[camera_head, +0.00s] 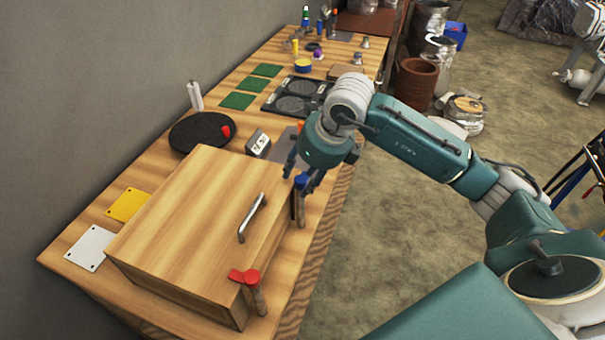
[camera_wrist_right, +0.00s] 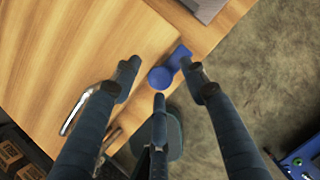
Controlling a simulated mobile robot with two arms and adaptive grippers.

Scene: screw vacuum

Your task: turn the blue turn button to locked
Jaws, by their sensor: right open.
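The blue turn button (camera_head: 301,181) sits at the right edge of the wooden box (camera_head: 190,215), near its far corner. In the right wrist view the blue turn button (camera_wrist_right: 165,73) shows a round end and an arm reaching up and right. My right gripper (camera_head: 306,178) is at the button from above. In the right wrist view its fingers (camera_wrist_right: 165,85) are spread apart around the button, open, with the right finger close to the button's arm. I cannot tell whether they touch. A red turn button (camera_head: 246,278) is at the box's near right corner. My left gripper is not in view.
A metal handle (camera_head: 252,217) stands on the box lid. A black round plate (camera_head: 200,132), a small grey-white device (camera_head: 258,142) and a dark two-ring tray (camera_head: 297,96) lie behind it. Yellow (camera_head: 126,205) and white (camera_head: 90,247) plates lie left.

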